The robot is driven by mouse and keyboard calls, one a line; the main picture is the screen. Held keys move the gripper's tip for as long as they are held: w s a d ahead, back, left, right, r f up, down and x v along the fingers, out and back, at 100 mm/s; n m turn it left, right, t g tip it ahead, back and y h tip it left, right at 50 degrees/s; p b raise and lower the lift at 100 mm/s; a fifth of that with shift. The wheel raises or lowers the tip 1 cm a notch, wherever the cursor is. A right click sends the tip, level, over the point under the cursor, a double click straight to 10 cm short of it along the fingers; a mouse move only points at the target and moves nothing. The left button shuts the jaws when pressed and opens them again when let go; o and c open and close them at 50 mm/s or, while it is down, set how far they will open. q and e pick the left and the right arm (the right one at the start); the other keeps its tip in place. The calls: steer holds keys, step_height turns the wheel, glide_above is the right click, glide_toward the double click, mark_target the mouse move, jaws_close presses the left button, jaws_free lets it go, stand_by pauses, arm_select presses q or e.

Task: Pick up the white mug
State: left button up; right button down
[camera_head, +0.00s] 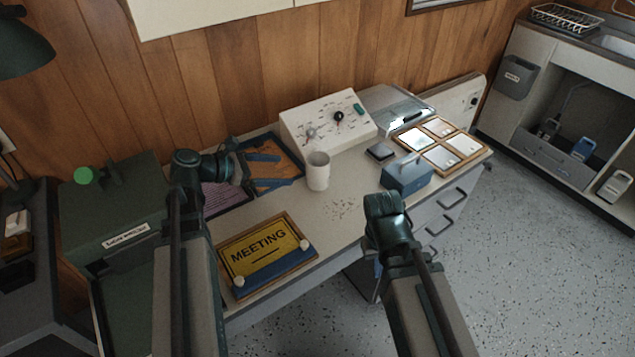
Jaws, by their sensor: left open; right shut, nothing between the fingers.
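The white mug (318,171) stands upright on the desk, near the middle of the view, just in front of a white sloped panel. My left gripper (274,170) reaches in from the left over a dark tray. Its bluish fingers are apart and point toward the mug, with a gap between fingertips and mug. Nothing is between them. My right gripper (384,205) is over the desk's front edge, right of and nearer than the mug. It is shut and empty; its fingertips are hard to make out behind the wrist.
The white sloped panel (328,122) stands behind the mug. A blue box (407,180) and a small dark block (380,152) are to its right, with a tray of pale tiles (447,136) beyond. A yellow MEETING sign (262,256) lies at front left. The desk before the mug is mostly clear.

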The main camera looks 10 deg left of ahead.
mark_target(307, 170)
arm_select(q)
steer(key=b+x, duration=0.3)
steer(key=x, duration=0.4)
steer(key=shift+w+d+f, duration=0.15)
steer(key=shift+w+f, duration=0.05)
steer(key=shift+w, duration=0.1)
steer(key=shift+w+d, duration=0.2)
steer(key=shift+d, duration=0.15)
steer(key=shift+f, duration=0.1)
steer(key=shift+w+d+f+b, duration=0.15)
steer(key=shift+w+f+b, duration=0.05)
steer(key=shift+b, duration=0.15)
steer(key=b+x, duration=0.2)
steer(key=x, duration=0.2)
steer(key=shift+w+f, duration=0.25)
steer(key=shift+f, duration=0.05)
steer(key=shift+d, duration=0.15)
steer(key=shift+r, duration=0.1)
steer(key=c, duration=1.4)
steer(key=shift+c, duration=0.4)
